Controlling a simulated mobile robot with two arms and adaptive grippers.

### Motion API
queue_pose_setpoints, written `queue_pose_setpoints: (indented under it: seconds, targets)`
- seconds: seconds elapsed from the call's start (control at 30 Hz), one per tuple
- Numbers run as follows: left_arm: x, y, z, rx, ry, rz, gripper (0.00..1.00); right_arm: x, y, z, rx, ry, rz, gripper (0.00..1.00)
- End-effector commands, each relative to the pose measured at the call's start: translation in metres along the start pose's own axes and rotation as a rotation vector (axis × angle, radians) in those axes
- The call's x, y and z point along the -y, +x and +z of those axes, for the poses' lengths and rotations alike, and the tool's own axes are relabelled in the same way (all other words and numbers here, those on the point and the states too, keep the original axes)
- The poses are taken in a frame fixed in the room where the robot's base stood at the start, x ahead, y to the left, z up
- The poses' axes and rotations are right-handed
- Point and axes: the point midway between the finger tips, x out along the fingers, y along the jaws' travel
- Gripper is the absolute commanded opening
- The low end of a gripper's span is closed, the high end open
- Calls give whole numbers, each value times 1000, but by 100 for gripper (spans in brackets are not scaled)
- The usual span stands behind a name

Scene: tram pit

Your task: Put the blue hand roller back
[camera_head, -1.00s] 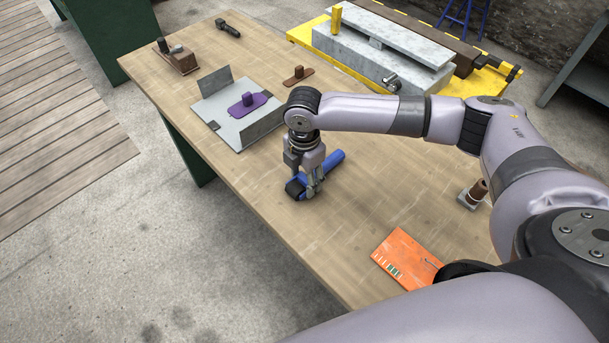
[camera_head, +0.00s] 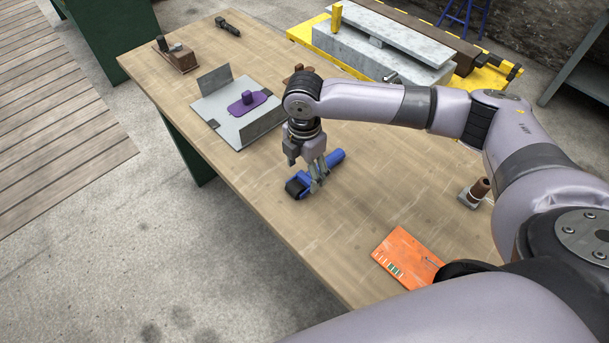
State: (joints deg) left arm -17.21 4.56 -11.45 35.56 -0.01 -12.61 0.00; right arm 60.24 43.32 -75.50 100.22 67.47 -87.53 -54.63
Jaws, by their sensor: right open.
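The blue hand roller (camera_head: 334,160) lies on the wooden workbench (camera_head: 260,210), its handle pointing to the upper right and its black roller end at the lower left. My right gripper (camera_head: 305,172) points down at the roller and is open. One finger shows in front of the roller's middle and hides part of it; the other is up and to the left of it. I cannot tell whether a finger touches the roller. My left gripper is not in view.
A grey metal tray (camera_head: 218,117) holds a purple hand tool (camera_head: 247,102), left of my right gripper. An orange card (camera_head: 407,258) lies near the front edge. A brown-handled tool (camera_head: 476,192) stands at the right. The bench is clear between roller and card.

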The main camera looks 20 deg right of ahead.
Motion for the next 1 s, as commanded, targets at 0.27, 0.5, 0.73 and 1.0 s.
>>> queue_pose_setpoints:
  seconds: [0.27, 0.5, 0.73, 1.0]
  targets:
    - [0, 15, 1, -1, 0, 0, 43, -2, -60, 0, 0, 0, 5, 66]
    - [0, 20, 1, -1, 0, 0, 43, -1, -90, 0, 0, 1, 2, 66]
    - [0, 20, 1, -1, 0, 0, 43, 0, -95, 0, -1, 1, 0, 66]
    - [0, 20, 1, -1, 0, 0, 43, 0, -95, 0, -1, 1, 0, 66]
